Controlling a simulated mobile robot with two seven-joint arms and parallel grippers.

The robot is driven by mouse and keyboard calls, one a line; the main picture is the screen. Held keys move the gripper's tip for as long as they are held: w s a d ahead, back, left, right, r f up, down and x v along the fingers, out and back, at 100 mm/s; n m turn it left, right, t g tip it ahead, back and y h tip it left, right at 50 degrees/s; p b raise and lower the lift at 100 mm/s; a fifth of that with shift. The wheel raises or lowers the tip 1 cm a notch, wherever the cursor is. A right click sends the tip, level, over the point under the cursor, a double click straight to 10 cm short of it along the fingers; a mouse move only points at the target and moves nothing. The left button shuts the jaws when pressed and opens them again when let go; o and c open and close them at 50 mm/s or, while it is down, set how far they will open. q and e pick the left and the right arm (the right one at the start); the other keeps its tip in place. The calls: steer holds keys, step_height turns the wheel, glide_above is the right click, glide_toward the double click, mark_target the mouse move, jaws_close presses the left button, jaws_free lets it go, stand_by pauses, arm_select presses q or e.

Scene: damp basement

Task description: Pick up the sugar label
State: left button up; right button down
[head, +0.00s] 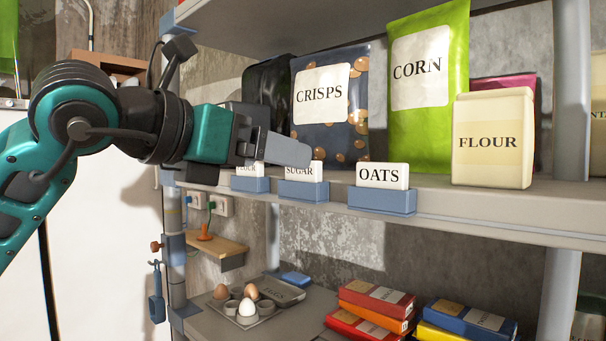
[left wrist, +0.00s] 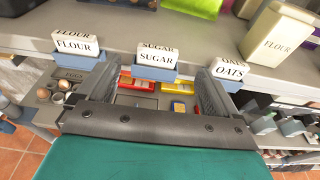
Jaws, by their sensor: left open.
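The sugar label (head: 300,171) is a white card with black "SUGAR" lettering, standing in a blue holder (head: 304,190) on the shelf's front edge. It also shows in the left wrist view (left wrist: 157,58), beyond and between my left fingertips. My left gripper (head: 290,152) comes in from the left in the head view, and its finger overlaps the label's top edge there. In the left wrist view the left gripper (left wrist: 165,88) has its fingers spread with nothing between them, apart from the label. My right gripper is not in view.
The flour label (left wrist: 74,44) stands left of the sugar label and the oats label (head: 382,175) right, each in a blue holder. Behind are a crisps bag (head: 325,136), a green corn bag (head: 428,130) and a flour canister (head: 492,160). Boxes and eggs sit on the lower shelf (head: 290,315).

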arm_select(q)
steer(key=p+x, duration=0.1)
steer(key=x, duration=0.4)
steer(key=shift+w+d+r+p, duration=0.1)
steer(key=shift+w+p, duration=0.15)
steer(key=shift+p, duration=0.05)
steer(key=c, duration=1.1)
step_height(320, 180, up, 20)
steer(key=shift+f+p, duration=0.1)
steer(key=shift+p, duration=1.05)
